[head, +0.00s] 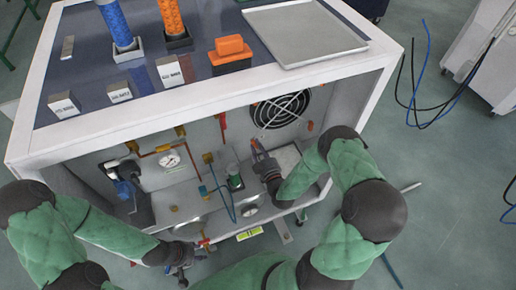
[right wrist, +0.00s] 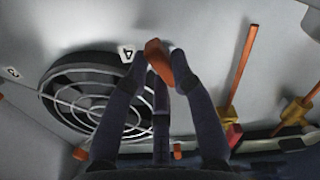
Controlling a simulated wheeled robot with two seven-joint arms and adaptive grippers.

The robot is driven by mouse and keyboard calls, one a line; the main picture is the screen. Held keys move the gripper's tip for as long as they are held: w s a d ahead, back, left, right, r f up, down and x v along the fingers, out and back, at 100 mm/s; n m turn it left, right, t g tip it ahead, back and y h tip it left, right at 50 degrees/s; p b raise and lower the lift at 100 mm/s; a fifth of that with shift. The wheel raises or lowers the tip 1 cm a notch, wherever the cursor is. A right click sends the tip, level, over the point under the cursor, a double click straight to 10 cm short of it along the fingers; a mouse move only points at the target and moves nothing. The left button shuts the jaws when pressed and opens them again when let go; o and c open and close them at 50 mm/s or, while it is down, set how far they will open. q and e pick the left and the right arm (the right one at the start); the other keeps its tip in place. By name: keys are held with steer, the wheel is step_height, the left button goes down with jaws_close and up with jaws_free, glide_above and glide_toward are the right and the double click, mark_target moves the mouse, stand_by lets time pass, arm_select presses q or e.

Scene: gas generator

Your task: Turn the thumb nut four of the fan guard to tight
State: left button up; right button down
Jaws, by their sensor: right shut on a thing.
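Thumb nut four (right wrist: 158,63) is an orange wing-shaped piece beside the white label "4" (right wrist: 127,53). My right gripper (head: 259,152) reaches in below the fan, and its fingers (right wrist: 160,66) are shut on this nut. Fingertips cover part of it. My left gripper (head: 181,274) is low in front of the cabinet, away from the fan; its finger opening is unclear.
Other orange thumb nuts (right wrist: 80,154) sit around the guard. An orange rod (right wrist: 240,70) and yellow fittings (right wrist: 296,110) stand close on the right in the wrist view. A tray (head: 305,35) lies on top.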

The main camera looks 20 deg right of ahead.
steer(key=m, duration=0.4)
steer(key=shift+f+m+b, duration=0.2)
steer(key=shift+m+b, duration=0.1)
steer(key=shift+m, duration=0.1)
stand_by(0.4)
steer(key=c, duration=1)
jaws_free()
steer(key=shift+c, duration=0.2)
steer(key=s, duration=1.2)
steer(key=shift+a, duration=0.3)
